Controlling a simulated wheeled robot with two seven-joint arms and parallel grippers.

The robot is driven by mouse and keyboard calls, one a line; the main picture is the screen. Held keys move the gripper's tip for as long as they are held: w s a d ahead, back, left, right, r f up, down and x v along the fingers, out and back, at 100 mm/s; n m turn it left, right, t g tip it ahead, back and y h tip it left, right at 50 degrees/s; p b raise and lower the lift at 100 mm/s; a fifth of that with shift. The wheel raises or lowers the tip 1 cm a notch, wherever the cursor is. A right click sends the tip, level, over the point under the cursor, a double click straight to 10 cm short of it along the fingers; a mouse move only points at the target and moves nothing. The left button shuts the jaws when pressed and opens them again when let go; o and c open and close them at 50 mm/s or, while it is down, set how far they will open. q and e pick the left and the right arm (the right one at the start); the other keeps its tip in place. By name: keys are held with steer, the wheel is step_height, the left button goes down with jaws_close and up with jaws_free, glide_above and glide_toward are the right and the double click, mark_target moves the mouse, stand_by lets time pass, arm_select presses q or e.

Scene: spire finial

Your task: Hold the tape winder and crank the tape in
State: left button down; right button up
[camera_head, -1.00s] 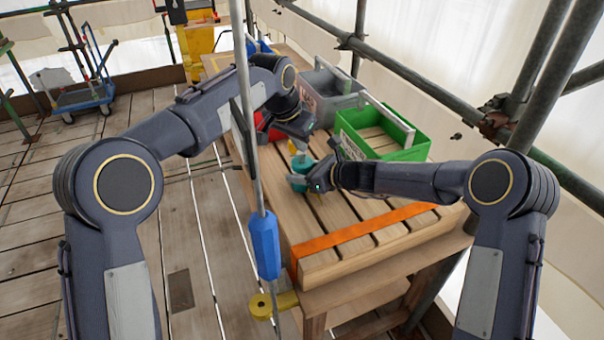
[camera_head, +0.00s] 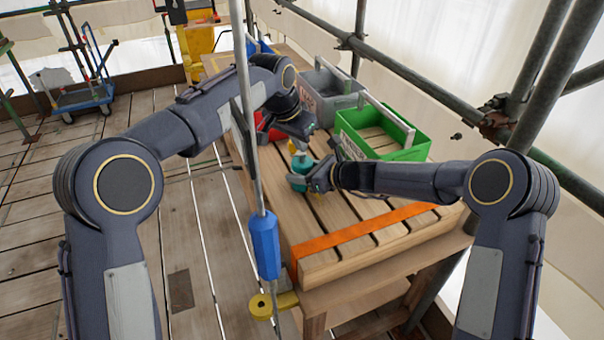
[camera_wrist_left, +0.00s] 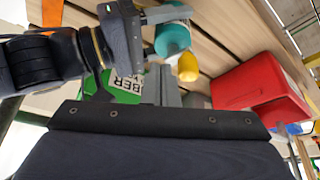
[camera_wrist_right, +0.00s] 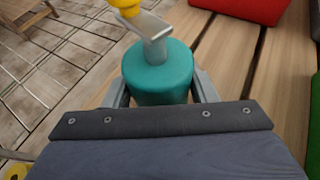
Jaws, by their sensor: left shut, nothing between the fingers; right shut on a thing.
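The tape winder is a teal drum (camera_wrist_right: 158,72) with a grey crank arm (camera_wrist_right: 147,24) on top and a yellow knob (camera_wrist_right: 125,5) at the crank's end. My right gripper (camera_head: 306,182) is shut on the drum, with one finger on each side, over the bench. The winder also shows in the left wrist view (camera_wrist_left: 172,38), with its yellow knob (camera_wrist_left: 188,67). My left gripper (camera_head: 298,146) is shut and empty, close to the knob in the head view.
A green crate (camera_head: 420,146) and a grey crate (camera_head: 335,97) stand along the bench's right side. A red bin (camera_wrist_left: 262,84) is near the left gripper. A vertical pole with a blue weight (camera_head: 264,245) crosses in front. The front slats (camera_head: 335,218) are clear.

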mark_target(296, 151)
arm_select(q)
steer(key=shift+f, duration=0.2)
stand_by(0.4)
step_height(296, 151, down, 3)
steer(key=shift+r, duration=0.15)
stand_by(0.5)
steer(key=shift+w, duration=0.15)
steer(key=shift+w+a, duration=0.2)
steer(key=shift+w, duration=0.4)
steer(key=shift+a, duration=0.1)
stand_by(0.4)
steer(key=shift+w+a, duration=0.2)
steer(key=shift+a, duration=0.05)
steer(key=shift+w+a, duration=0.1)
steer(key=shift+a, duration=0.05)
steer(key=shift+s+a+r, duration=0.1)
steer(key=shift+s+a, duration=0.05)
steer(key=shift+s, duration=0.05)
stand_by(0.4)
